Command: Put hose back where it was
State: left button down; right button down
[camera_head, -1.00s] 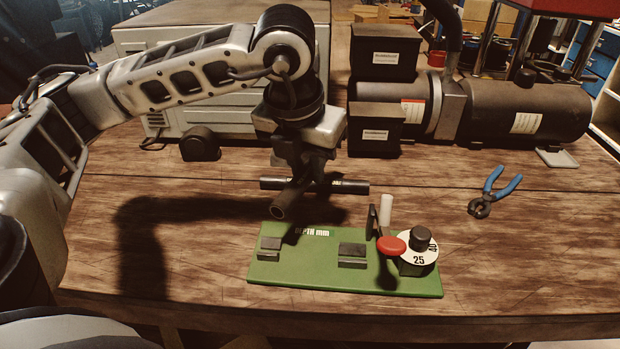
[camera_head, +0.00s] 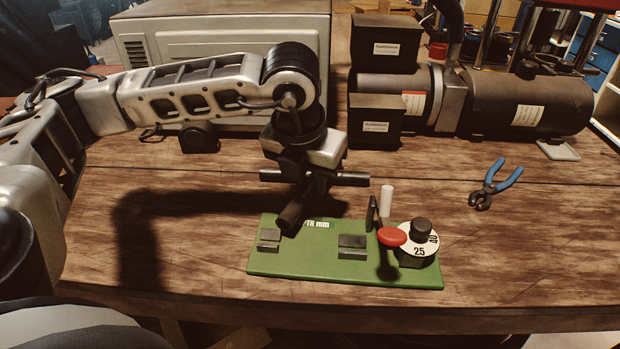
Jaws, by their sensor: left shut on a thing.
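My left gripper (camera_head: 312,181) comes in from the left and points down, shut on a short dark hose (camera_head: 297,211). The hose points toward the camera and slightly left, its near end just over the back left of the green depth fixture (camera_head: 310,266). It covers part of the "DEPTH mm" lettering; I cannot tell whether it touches the fixture. The fixture has a left block (camera_head: 269,238), a right block (camera_head: 352,243), an upright plate, a red knob (camera_head: 392,236) and a dial (camera_head: 420,248) marked 25 and 40. My right gripper is out of view.
A white cylinder (camera_head: 387,200) stands behind the fixture, and blue-handled pliers (camera_head: 492,186) lie right. Black labelled boxes (camera_head: 376,128) and a machine (camera_head: 525,105) fill the back. The front right table is clear.

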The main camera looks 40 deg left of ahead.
aim_at(306, 188)
pick_arm(q)
jog(key=shift+f, duration=0.1)
jog(key=c, duration=1.3)
grip_release()
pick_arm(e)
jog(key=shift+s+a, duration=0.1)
pick_arm(q)
jog(key=shift+o, duration=0.2)
jog(key=shift+r+p, duration=0.7)
jog(key=shift+p, duration=0.15)
jog(key=shift+r, duration=0.35)
jog(key=v, duration=0.5)
jog(key=shift+s+d+r+b, duration=0.1)
jog(key=shift+s+r+b, duration=0.05)
jog(key=shift+r+b, duration=0.25)
jog(key=v, duration=0.5)
jog(key=shift+r, duration=0.15)
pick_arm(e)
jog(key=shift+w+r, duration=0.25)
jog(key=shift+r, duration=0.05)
